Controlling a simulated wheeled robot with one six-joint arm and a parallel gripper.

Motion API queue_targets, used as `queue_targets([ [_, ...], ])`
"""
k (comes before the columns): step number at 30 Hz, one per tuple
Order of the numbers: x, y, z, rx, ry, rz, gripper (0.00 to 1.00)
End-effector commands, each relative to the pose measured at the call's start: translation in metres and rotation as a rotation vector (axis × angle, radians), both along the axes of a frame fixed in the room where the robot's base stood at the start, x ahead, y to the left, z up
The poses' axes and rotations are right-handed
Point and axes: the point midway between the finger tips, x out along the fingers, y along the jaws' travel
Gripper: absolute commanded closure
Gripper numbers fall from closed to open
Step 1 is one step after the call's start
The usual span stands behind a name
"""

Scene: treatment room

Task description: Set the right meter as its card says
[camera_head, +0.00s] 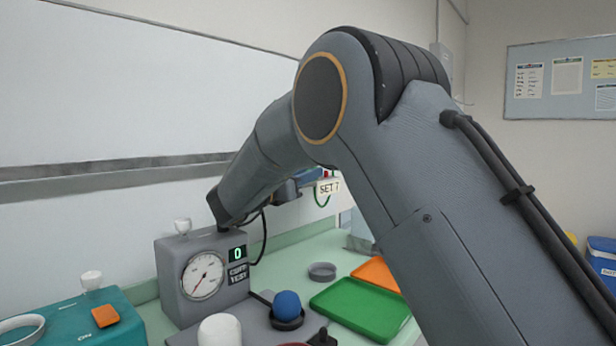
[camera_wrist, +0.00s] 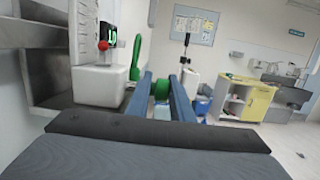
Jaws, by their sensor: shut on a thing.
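In the wrist view my gripper (camera_wrist: 161,78) has its two blue-grey fingers on either side of a green round part (camera_wrist: 161,90), which looks like a knob; it is shut on it. A white box (camera_wrist: 98,84) with a red ball (camera_wrist: 103,45) and an upright scale stands to the left. A small display with green digits (camera_wrist: 105,30) is above it, too small to read. In the head view a card reading "SET 7" (camera_head: 328,187) shows beside my arm, which hides my gripper and most of the area behind it.
A grey box with a round dial (camera_head: 203,275), labelled "CUFF TEST" and displaying 0, stands at the left. A teal box (camera_head: 110,318), a blue ball (camera_head: 287,304), a green tray (camera_head: 359,309), an orange tray (camera_head: 377,273) and a grey dish (camera_head: 321,271) are on the counter.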

Motion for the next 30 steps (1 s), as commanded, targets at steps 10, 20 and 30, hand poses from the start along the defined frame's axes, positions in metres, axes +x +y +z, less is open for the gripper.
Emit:
queue_targets([
  [10, -0.001, -0.001, -0.003, 0.0, 0.005, -0.007, 0.66],
  [20, -0.001, -0.002, 0.019, 0.003, 0.0, -0.005, 0.66],
  [30, -0.001, -0.002, 0.079, 0.003, 0.001, -0.007, 0.66],
])
